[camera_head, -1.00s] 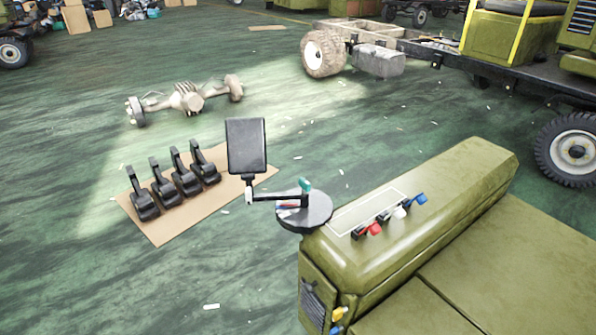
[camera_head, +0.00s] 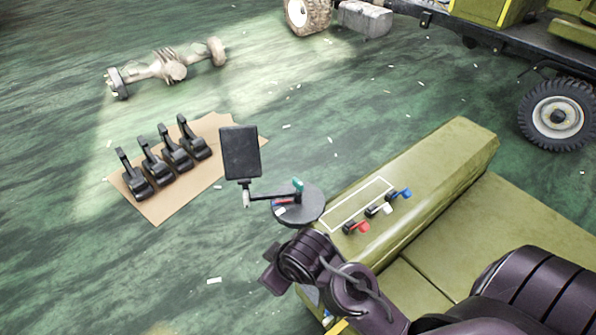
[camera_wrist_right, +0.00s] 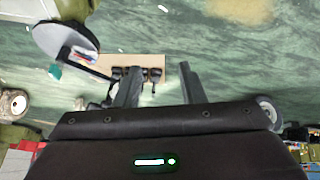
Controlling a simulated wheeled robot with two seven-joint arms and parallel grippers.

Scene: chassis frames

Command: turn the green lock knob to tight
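The green lock knob (camera_head: 298,185) stands on a dark round disc (camera_head: 310,210), where an arm carrying a dark rectangular mirror-like panel (camera_head: 240,153) meets it. Small red, white and blue marks (camera_head: 280,206) lie on the disc; I cannot read them. The green knob also shows in the right wrist view (camera_wrist_right: 55,70), left of the fingers. My right gripper (camera_wrist_right: 160,86) is open, its two fingers apart with nothing between them. In the head view my right arm is just below the disc, apart from the knob. My left gripper is not in view.
An olive vehicle body (camera_head: 440,165) fills the right, with red (camera_head: 361,226), white (camera_head: 386,209) and blue (camera_head: 404,193) levers on top. Several black pedal-like parts stand on cardboard (camera_head: 160,212) at left. An axle (camera_head: 170,68) lies behind. The green floor between is mostly free.

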